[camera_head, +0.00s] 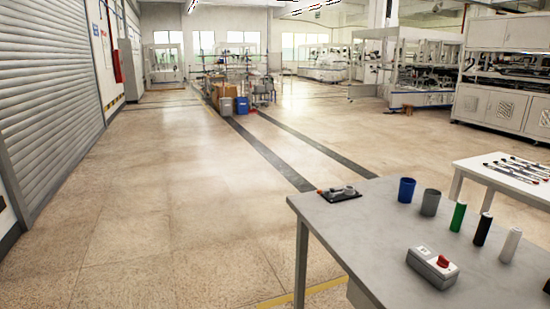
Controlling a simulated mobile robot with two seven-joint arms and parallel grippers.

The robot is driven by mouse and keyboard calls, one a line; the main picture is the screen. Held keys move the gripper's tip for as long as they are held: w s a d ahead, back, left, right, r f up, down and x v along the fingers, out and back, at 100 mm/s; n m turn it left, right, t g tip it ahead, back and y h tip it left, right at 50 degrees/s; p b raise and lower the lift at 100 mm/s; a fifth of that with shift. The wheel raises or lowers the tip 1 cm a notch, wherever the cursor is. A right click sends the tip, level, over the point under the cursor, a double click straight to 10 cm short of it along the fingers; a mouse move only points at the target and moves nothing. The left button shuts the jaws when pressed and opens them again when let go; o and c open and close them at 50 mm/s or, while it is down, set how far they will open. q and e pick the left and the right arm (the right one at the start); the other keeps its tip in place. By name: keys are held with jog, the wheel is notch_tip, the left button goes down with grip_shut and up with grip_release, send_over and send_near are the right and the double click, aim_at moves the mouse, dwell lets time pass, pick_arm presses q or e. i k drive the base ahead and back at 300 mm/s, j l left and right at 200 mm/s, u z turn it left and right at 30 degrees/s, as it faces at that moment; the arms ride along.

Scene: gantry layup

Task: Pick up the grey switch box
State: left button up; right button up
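The grey switch box (433,268) lies on the grey table (365,237) at the lower right of the head view. It has a light top with a red knob and a small label. Nothing touches it. Neither of my grippers shows in this view.
On the same table stand a blue cup (406,190), a grey cup (430,202), and green (457,216), black (482,229) and white (510,245) cylinders. A dark tray (339,194) lies at the far left corner. A white table (500,176) stands behind. Open floor (180,210) spreads left.

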aim_at(421, 257)
jog(key=i+j+z, duration=0.25)
jog(key=z, duration=0.15)
jog(key=i+j+z, duration=0.2)
jog(key=j+z, duration=0.25)
jog(key=i+j+z, duration=0.25)
jog(key=z, duration=0.2)
jog(key=i+j+z, duration=0.2)
jog(key=j+z, duration=0.2)
